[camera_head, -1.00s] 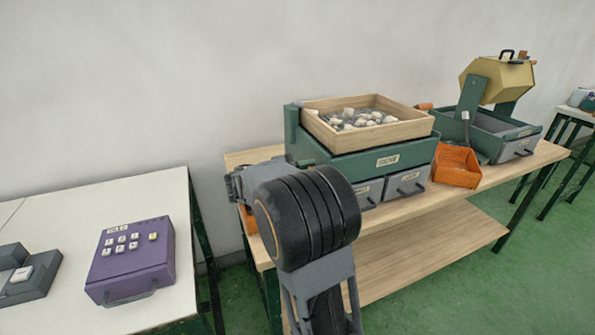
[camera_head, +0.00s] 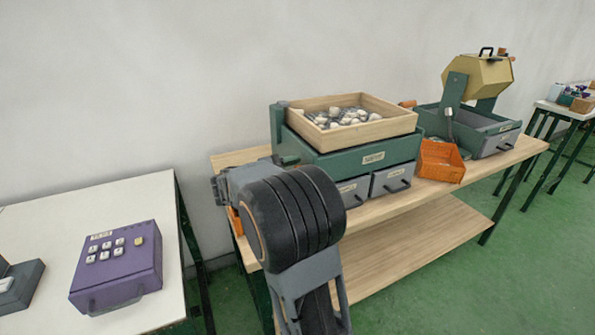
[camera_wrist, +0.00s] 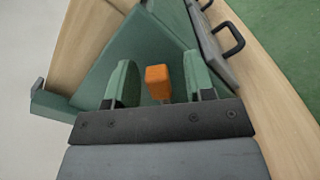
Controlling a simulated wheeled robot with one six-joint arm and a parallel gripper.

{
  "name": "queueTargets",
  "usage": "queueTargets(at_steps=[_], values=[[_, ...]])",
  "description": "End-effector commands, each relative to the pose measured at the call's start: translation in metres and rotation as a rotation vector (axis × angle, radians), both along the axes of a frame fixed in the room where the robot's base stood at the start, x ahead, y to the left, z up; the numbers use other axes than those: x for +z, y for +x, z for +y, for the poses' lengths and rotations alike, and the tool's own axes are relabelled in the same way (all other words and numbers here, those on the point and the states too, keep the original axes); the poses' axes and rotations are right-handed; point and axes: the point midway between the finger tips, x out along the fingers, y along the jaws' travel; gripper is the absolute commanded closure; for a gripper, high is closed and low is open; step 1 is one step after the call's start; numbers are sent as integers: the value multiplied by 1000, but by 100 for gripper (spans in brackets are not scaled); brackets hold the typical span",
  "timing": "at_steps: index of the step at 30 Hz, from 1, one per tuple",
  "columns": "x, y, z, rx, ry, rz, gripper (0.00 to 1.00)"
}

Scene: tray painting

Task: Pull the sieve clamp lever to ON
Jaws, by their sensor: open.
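The sieve (camera_head: 375,155) is a green box on a wooden bench, with a wooden tray of pale lumps on top and a label on its front. In the wrist view, an orange block-shaped knob (camera_wrist: 158,76), seemingly the clamp lever's handle, shows on a short stem beside the green sieve body (camera_wrist: 150,42). My gripper (camera_wrist: 160,63) is open, its two green fingers on either side of the knob, with gaps on both sides. I cannot tell how deep the knob sits between them. My arm hides the lever in the head view, and no ON mark is readable.
Grey drawers (camera_head: 392,179) with black handles sit under the sieve. An orange bin (camera_head: 441,162) and a machine with a yellow drum (camera_head: 478,80) stand to the right on the bench (camera_head: 425,194). A purple button box (camera_head: 118,268) is on the white table at left.

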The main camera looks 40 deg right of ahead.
Motion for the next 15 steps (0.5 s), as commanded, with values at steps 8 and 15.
queueTargets(at_steps=[8,15], values=[[1,9,30,5,-2,-1,51],[1,23,78,4,-1,0,51]])
